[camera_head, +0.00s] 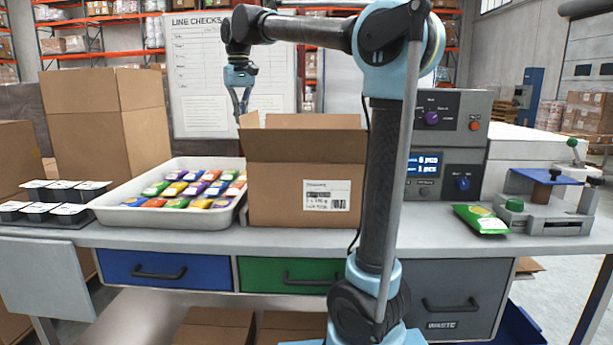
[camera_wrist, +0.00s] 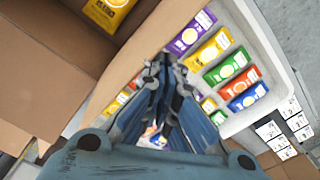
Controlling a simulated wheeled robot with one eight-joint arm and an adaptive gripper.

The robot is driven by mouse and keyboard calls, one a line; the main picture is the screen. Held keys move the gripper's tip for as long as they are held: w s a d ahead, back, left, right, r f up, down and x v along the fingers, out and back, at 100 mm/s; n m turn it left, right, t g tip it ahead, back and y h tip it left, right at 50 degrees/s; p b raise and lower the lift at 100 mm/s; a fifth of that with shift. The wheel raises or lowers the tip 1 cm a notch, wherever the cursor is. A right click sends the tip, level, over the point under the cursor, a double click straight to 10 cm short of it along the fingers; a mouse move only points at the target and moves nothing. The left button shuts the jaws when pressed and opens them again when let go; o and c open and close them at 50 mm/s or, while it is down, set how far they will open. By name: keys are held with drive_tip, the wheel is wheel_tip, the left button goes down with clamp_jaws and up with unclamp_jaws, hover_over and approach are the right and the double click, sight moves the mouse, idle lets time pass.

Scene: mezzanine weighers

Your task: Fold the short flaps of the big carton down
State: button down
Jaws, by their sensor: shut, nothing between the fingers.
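The big carton (camera_head: 298,195) stands on the bench, open at the top, with a white label on its front. In the wrist view, the carton (camera_wrist: 40,85) fills the left, with a yellow packet (camera_wrist: 108,12) inside and a flap (camera_wrist: 135,55) beside the fingers. My gripper (camera_head: 240,108) is shut and empty, pointing down at the carton's left end, on the tray side of that flap. It also shows in the wrist view (camera_wrist: 166,72).
A white tray (camera_head: 150,218) of colourful packets stands against the carton's left. A tall brown carton (camera_head: 100,120) and black-and-white tubs (camera_head: 45,205) are further left. A weigher (camera_head: 440,150), green packet (camera_head: 480,218) and sealer (camera_head: 553,205) are at right.

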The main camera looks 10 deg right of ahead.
drive_tip(key=d, duration=0.5)
drive_tip(key=shift+s+d+r, duration=0.2)
drive_tip(key=shift+s+r, duration=0.15)
drive_tip(key=shift+s, duration=0.05)
drive_tip(key=shift+d, duration=0.1)
idle(0.3)
drive_tip(key=d, duration=0.1)
drive_tip(key=d+f, duration=0.1)
drive_tip(key=d, duration=0.2)
drive_tip(key=shift+s+d+f, duration=0.1)
drive_tip(key=shift+s+f, duration=0.2)
drive_tip(key=shift+f, duration=0.05)
drive_tip(key=shift+d, duration=0.1)
